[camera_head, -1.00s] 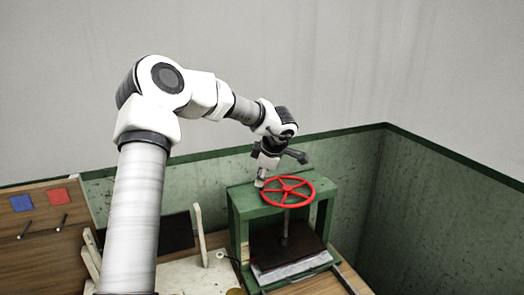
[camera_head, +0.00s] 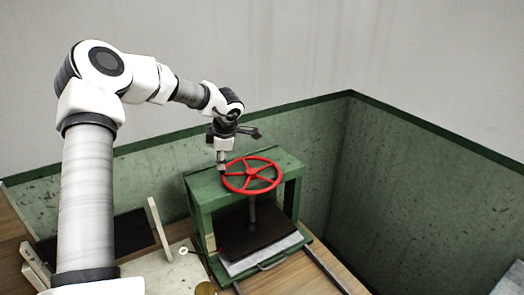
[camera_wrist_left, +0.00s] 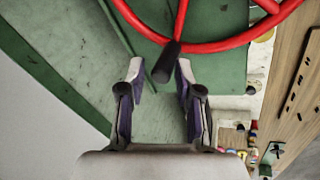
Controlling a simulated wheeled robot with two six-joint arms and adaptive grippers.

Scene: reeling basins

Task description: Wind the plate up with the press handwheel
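The red press handwheel (camera_head: 268,162) lies flat on top of the green press frame (camera_head: 203,197). A dark screw runs down from it to the dark plate (camera_head: 243,237), which sits low, at or just above a pale stack (camera_head: 262,258). My left gripper (camera_head: 222,170) is at the wheel's left rim. In the left wrist view the red rim (camera_wrist_left: 222,45) crosses the top, with a dark handle knob (camera_wrist_left: 166,64) sticking out from it. My left gripper (camera_wrist_left: 160,75) has its fingers apart, the knob between them with gaps visible. My right gripper is out of view.
A green wall (camera_head: 330,150) runs behind and right of the press. Wooden pieces (camera_head: 160,228) and a pale board (camera_head: 165,272) lie left of it. Dark rails (camera_head: 325,268) lie at the press's front right. The left wrist view shows small coloured items (camera_wrist_left: 253,135) at right.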

